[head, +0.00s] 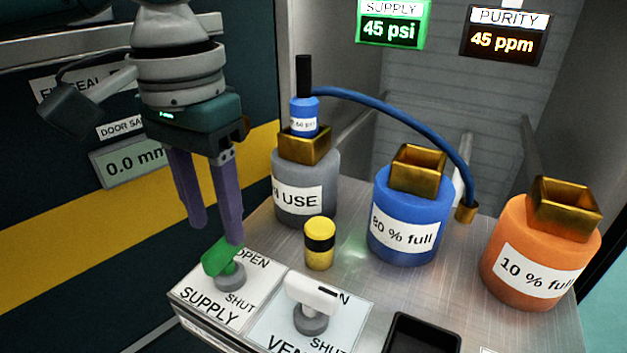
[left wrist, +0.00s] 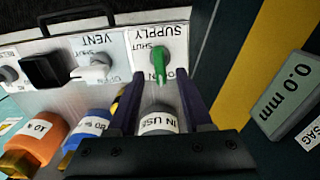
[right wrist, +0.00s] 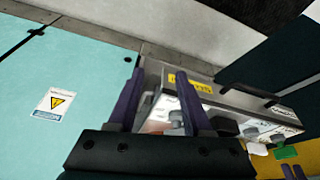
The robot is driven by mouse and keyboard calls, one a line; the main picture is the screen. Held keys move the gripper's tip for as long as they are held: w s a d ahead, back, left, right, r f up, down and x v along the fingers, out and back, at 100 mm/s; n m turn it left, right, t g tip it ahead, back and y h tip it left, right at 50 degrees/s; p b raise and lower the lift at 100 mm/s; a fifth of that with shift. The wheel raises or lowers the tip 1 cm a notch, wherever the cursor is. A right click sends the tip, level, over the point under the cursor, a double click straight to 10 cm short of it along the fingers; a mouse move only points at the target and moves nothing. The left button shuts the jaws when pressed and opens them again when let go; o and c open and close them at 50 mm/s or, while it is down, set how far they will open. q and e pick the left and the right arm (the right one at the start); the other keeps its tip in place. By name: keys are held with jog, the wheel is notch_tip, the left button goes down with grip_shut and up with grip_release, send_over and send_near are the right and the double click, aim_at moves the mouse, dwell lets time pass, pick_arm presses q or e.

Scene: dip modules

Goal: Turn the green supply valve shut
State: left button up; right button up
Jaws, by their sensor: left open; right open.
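The green supply valve handle (head: 222,257) sits on a grey stem on the white SUPPLY plate (head: 195,291). In the left wrist view the green handle (left wrist: 159,64) points toward the OPEN lettering, with SHUT off to one side. My left gripper (head: 214,234) is open, pointing down just above and behind the handle, with its fingertips close to it. In the left wrist view the handle shows between and beyond the open fingers (left wrist: 160,85). Whether a finger touches it is unclear. My right gripper (right wrist: 158,80) is open and empty, away from the green valve.
The white vent handle (head: 311,291) stands right of the supply valve. Behind are a yellow-black cylinder (head: 320,243) and grey (head: 290,172), blue (head: 390,225) and orange (head: 520,270) bottles. A blue hose (head: 400,112) arches overhead. The supply display (head: 392,28) reads 45 psi.

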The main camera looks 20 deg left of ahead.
aim_at(221, 243)
pick_arm(q)
jog(key=shift+f+b, duration=0.45)
jog(key=shift+f, duration=1.15)
jog(key=shift+c, duration=0.3)
grip_shut()
